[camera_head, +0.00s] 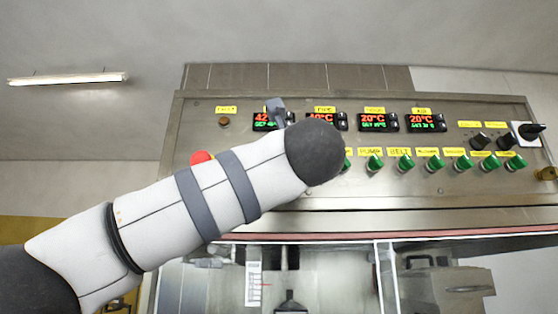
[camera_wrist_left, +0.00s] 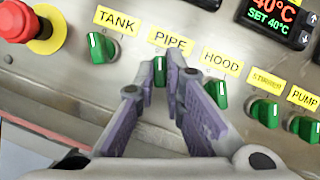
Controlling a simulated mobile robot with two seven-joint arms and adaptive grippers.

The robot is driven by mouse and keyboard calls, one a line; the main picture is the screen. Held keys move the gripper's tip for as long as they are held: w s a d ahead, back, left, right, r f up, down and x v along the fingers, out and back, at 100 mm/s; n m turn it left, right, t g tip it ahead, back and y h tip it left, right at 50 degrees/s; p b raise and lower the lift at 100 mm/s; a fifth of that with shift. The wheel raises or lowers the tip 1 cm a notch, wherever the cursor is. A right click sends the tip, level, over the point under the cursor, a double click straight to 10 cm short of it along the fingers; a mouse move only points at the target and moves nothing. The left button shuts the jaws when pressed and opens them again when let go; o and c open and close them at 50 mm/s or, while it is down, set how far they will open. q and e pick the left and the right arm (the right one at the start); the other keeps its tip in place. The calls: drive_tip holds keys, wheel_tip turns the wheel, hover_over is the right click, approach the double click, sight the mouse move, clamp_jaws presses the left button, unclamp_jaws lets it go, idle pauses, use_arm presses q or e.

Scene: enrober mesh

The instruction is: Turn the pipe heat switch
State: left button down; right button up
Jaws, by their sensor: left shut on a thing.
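The pipe heat switch (camera_wrist_left: 159,70) is a green knob under the yellow PIPE label (camera_wrist_left: 171,42) in the left wrist view. Its visible part points roughly straight up. My left gripper (camera_wrist_left: 166,68) has its two fingertips closed on either side of this knob, and the fingers hide part of it. In the head view my left arm lies across the left half of the panel and hides the knob and most of the gripper. My right gripper is not in view.
The green TANK knob (camera_wrist_left: 100,47) and HOOD knob (camera_wrist_left: 216,93) flank the gripper closely. A red emergency button (camera_wrist_left: 29,27) sits at the upper left. In the head view, red and green displays (camera_head: 379,122) line the steel panel (camera_head: 480,108) above more green knobs.

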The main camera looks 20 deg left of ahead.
use_arm(q)
drive_tip(key=shift+d+n+g+y, duration=0.1)
drive_tip(key=shift+n+g+y, duration=0.3)
drive_tip(key=shift+n, duration=1)
drive_tip(key=c, duration=1.7)
unclamp_jaws()
drive_tip(key=v, duration=1.2)
drive_tip(key=shift+d, duration=0.1)
